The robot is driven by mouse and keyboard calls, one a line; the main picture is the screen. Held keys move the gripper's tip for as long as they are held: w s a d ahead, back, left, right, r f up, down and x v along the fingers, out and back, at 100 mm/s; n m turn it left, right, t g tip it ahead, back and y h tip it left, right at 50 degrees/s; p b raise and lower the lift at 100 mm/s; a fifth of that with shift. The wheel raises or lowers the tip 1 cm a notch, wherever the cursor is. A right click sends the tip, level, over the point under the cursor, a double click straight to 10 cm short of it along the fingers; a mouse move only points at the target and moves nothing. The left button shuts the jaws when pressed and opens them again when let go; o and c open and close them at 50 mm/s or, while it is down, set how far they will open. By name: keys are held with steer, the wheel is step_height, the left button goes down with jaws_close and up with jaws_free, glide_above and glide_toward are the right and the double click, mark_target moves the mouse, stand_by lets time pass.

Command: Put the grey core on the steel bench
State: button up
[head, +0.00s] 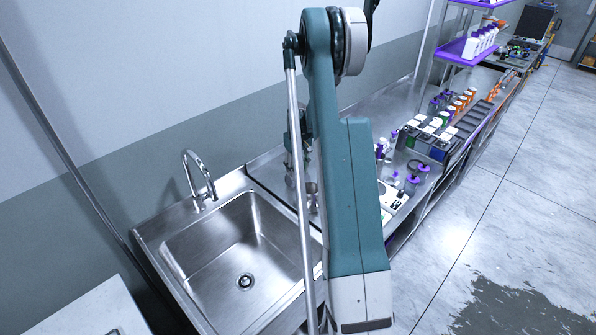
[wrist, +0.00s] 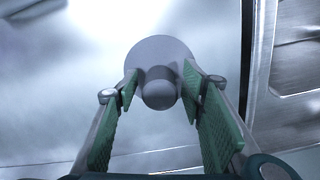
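The grey core (wrist: 160,51) shows in the wrist view as a round disc with a smaller rounded hub facing me. It appears to stand on the bright steel bench (wrist: 60,115). My gripper (wrist: 160,78) has its two green-padded fingers on either side of the hub, with a visible gap at each side. The fingertips overlap the disc's edges. The fingers look open around the core; whether the tips touch the disc is unclear. In the head view my arm hides most of the gripper, and the steel bench (head: 267,172) shows beside the sink.
A steel sink (head: 215,255) with a curved tap (head: 198,180) adjoins the bench at the left. Purple-capped bottles (head: 412,184), a small white device (head: 394,197) and racks of jars stand on the bench to the right. A purple shelf (head: 465,50) rises behind.

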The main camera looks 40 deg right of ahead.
steer(key=shift+r, duration=0.15)
step_height(320, 180, up, 12)
stand_by(1.0)
stand_by(0.6)
steer(key=s+a+r+t, duration=0.1)
steer(key=s+a+r, duration=0.1)
steer(key=a+r, duration=0.65)
steer(key=s+a+r+n+t+h, duration=0.15)
steer(key=a+r, duration=0.35)
steer(key=a, duration=0.7)
steer(key=s+a+r+t, duration=0.1)
steer(key=s+a+r, duration=0.2)
steer(key=a+r, duration=0.55)
steer(key=s+a+f+n+t+y, duration=0.1)
steer(key=s+a+t, duration=0.2)
steer(key=s+a, duration=1.9)
steer(key=a, duration=0.3)
steer(key=shift+s+a+t, duration=0.3)
steer(key=shift+s+t, duration=0.05)
steer(key=shift+s, duration=0.05)
